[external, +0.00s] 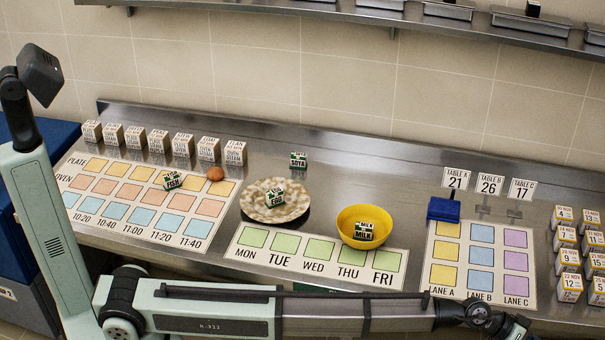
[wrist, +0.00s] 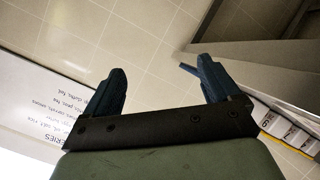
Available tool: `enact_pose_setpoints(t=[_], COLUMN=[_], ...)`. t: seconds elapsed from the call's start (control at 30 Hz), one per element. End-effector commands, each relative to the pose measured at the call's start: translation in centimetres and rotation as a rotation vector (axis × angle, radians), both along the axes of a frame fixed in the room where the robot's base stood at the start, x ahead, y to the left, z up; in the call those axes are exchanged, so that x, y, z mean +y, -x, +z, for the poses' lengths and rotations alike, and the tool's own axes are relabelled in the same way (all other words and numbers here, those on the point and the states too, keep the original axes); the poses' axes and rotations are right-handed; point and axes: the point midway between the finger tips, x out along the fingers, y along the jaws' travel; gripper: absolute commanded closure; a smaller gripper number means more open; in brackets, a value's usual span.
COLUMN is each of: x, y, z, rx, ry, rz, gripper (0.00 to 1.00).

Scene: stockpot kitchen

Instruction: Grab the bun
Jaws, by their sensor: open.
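The bun (external: 215,174), small, round and brown, sits at the upper right of the left-hand chart mat (external: 140,192), near its top row of yellow squares. A small box marked FISH (external: 172,180) lies to its left on the mat. My gripper (wrist: 163,88) shows in the wrist view with its two dark fingers wide apart and nothing between them. It faces tiled surfaces, away from the bun. In the external view my arm runs along the front to the lower right, far from the bun, and the fingers are not clearly seen there.
A speckled plate (external: 252,208) with an EGG box and a yellow bowl (external: 347,220) with a MILK box stand right of the bun. A SOYA box (external: 298,160) stands behind. Several white boxes (external: 158,140) line the back left. A blue block (external: 443,210) and numbered boxes (external: 570,258) are at right.

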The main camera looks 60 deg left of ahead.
Motion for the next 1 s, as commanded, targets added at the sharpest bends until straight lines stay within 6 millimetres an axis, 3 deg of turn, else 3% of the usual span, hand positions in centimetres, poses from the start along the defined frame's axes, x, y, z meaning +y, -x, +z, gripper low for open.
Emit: enact_pose_setpoints(t=[0.13, 0.2, 0.37, 0.47, 0.7, 1.0], x=[1.5, 3.6, 9.1, 13.7, 26.7, 43.3], y=[-2.1, -3.2, -5.3, -6.6, -8.7, -8.5], z=[3.9, 5.2, 6.2, 6.5, 6.9, 7.2], rx=[-0.023, -0.024, -0.009, 0.007, 0.075, 0.188], ry=[0.019, 0.011, -0.027, -0.062, -0.160, -0.275], rz=[0.017, 0.028, 0.055, 0.079, 0.147, 0.250], gripper=[0.10, 0.10, 0.10, 0.10, 0.10, 0.10])
